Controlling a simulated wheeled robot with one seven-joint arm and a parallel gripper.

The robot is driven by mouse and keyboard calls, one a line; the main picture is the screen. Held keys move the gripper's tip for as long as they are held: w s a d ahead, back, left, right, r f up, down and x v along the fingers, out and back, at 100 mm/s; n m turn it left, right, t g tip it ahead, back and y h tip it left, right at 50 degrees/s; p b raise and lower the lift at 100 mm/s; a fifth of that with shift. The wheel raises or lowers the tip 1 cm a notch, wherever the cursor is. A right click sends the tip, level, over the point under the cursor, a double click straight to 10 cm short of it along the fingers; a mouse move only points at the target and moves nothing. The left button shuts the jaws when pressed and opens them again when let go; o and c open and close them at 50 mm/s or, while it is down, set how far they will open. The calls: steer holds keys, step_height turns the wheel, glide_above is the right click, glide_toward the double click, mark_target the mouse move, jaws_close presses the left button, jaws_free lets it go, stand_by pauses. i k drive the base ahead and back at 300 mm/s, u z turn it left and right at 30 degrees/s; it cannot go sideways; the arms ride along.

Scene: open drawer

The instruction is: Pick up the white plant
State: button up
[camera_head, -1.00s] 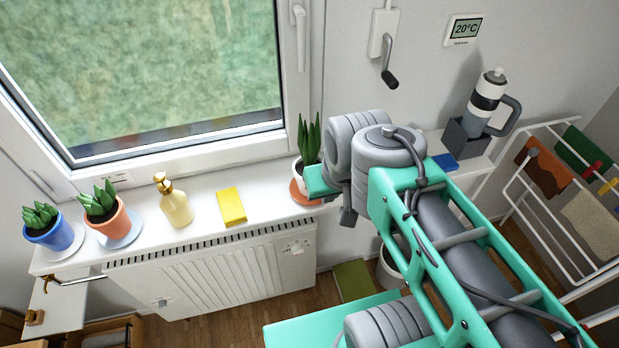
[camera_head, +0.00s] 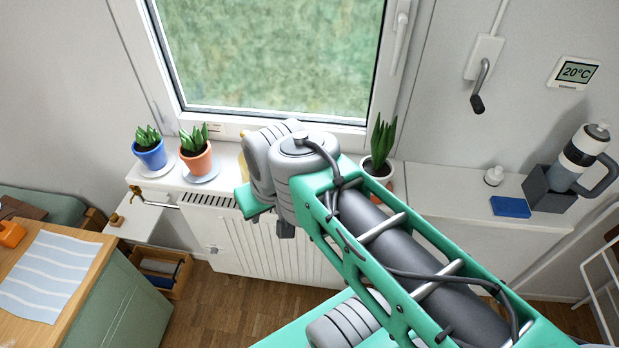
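The white plant, green upright leaves in a white pot (camera_head: 377,168), stands on the windowsill, right of the window's lower corner. An orange saucer (camera_head: 389,184) shows beside its base. My arm crosses in front and hides the pot's lower part. My gripper's fingertips do not show; only teal and grey arm links are visible, left of the plant and in front of it.
A blue-potted plant (camera_head: 150,154) and an orange-potted plant (camera_head: 195,157) stand left on the sill. A blue box (camera_head: 510,207) and a bottle (camera_head: 582,158) in a dark holder are at right. A radiator (camera_head: 270,250) is below. A striped cloth (camera_head: 48,275) lies on a counter.

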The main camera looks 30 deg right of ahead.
mark_target(377, 165)
steer(key=u, duration=1.05)
steer(key=k, duration=1.2)
steer(key=u, duration=0.3)
steer(key=i, duration=0.45)
steer(key=u, duration=0.05)
